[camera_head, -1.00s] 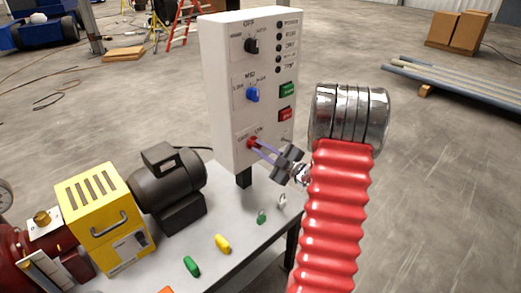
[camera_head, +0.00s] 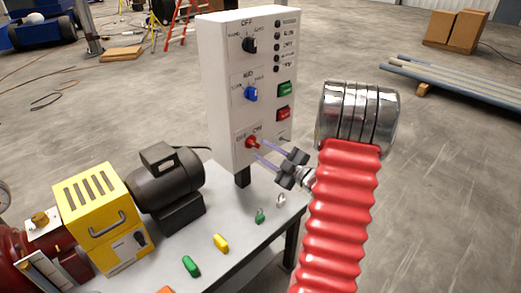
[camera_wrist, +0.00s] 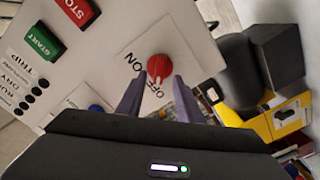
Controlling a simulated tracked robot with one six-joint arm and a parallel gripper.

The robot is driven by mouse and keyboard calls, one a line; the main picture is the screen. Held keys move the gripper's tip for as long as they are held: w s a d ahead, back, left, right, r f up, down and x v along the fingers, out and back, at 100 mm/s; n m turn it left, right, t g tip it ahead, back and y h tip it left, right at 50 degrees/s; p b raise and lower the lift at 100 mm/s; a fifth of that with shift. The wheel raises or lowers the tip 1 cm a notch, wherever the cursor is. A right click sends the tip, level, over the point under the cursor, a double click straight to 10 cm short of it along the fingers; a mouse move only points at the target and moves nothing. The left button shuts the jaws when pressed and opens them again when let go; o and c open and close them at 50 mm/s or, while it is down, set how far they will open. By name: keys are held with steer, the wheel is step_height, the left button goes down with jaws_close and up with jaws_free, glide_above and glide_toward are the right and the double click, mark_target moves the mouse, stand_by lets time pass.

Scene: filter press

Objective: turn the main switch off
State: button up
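The main switch is a red knob (camera_head: 252,142) low on the front of the white control box (camera_head: 217,90), on a plate lettered OFF and ON. In the wrist view the red knob (camera_wrist: 159,67) lies just beyond my fingertips, between their lines. Its narrow end seems to point toward the OFF lettering, but it is small. My gripper (camera_head: 272,157) is open and empty, just in front of the knob and slightly to its lower right. Its two purple fingers (camera_wrist: 156,82) are apart and do not seem to touch the knob.
A blue knob (camera_head: 250,94), a black knob (camera_head: 250,45), a green button (camera_head: 284,89) and a red button (camera_head: 283,114) sit above the switch. A motor (camera_head: 166,182) and yellow box (camera_head: 100,214) stand left on the table (camera_head: 222,262). Small padlocks and tags lie in front.

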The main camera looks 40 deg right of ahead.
steer(key=s, duration=1.1)
steer(key=shift+d, duration=0.15)
steer(key=shift+w, duration=0.1)
